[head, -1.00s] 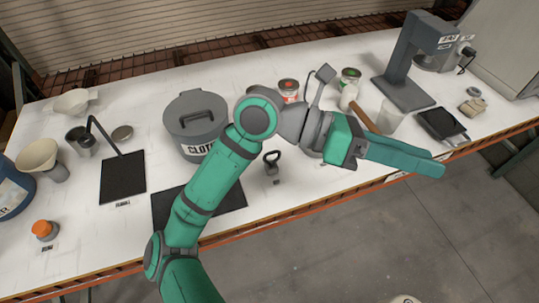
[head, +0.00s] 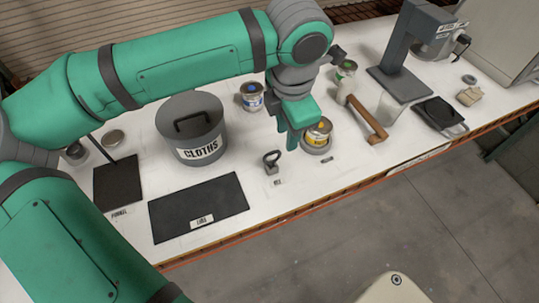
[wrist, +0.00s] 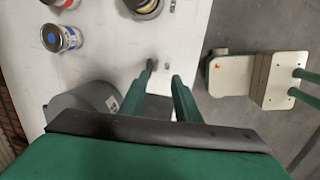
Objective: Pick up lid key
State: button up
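The lid key (head: 272,161) is a small dark grey tool with a ring-shaped top. It stands on the white bench behind a small label, right of the dark mat. My gripper (head: 294,146) points down just right of and behind the key in the head view. In the wrist view, my gripper (wrist: 161,76) has its two green fingers apart with nothing visible held between them. A small dark piece that looks like the key (wrist: 150,65) shows just beyond the left fingertip. I cannot tell whether they touch.
A grey cloths bin (head: 190,130) stands left of the key, and a dark mat (head: 198,207) lies in front of the bin. A yellow-labelled can (head: 318,134) is close to the right of my gripper. A wooden-handled mallet (head: 365,118) and a blue-topped can (head: 252,97) are nearby.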

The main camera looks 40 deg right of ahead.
aim_at(271, 153)
jog(key=shift+t+y, duration=0.3)
jog(key=shift+t, duration=0.1)
jog(key=w+f, duration=0.1)
jog(key=f, duration=0.2)
jog(key=w+f, duration=0.1)
jog(key=f, duration=0.2)
jog(key=w+f, duration=0.2)
jog(key=f, duration=0.2)
jog(key=shift+w+a, duration=0.1)
jog(key=shift+a, duration=0.3)
jog(key=shift+c, duration=0.6)
grip_shut()
